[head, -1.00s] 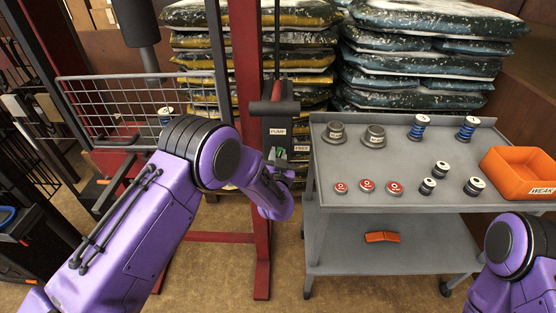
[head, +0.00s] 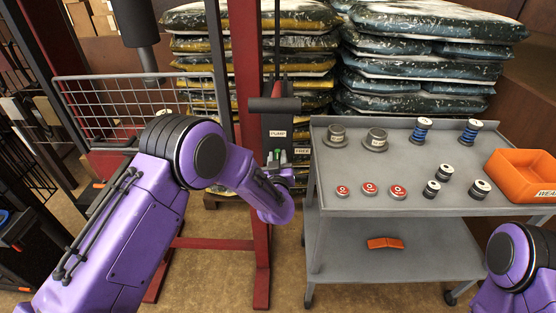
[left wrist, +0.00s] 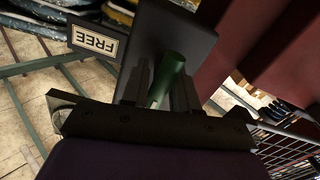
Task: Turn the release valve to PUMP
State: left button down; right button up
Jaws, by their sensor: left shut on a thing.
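The release valve has a dark green handle (left wrist: 168,78), seen close up in the left wrist view in front of a dark block. My left gripper (left wrist: 162,88) is shut on this handle, one finger on each side. In the head view my left gripper (head: 277,158) is at the dark pump unit on the red post, small and partly hidden by my wrist. A PUMP label (head: 277,133) is just above it, and a FREE label (head: 301,153) is to its right. The FREE label also shows upside down in the left wrist view (left wrist: 95,40). My right gripper is out of view.
A grey cart (head: 330,195) stands close on the right, holding weights, spools, red-topped discs and an orange bin (head: 520,174). A red post (head: 246,110) and wire mesh panel (head: 130,105) stand on the left. Stacked bags (head: 430,55) fill the back.

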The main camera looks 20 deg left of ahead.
pick_arm(q)
jog(key=c, duration=0.9)
grip_release()
jog(key=shift+c, duration=0.2)
jog(key=shift+r, duration=0.1)
jog(key=b+v, duration=0.2)
jog(key=v, duration=0.8)
jog(key=shift+s, duration=0.3)
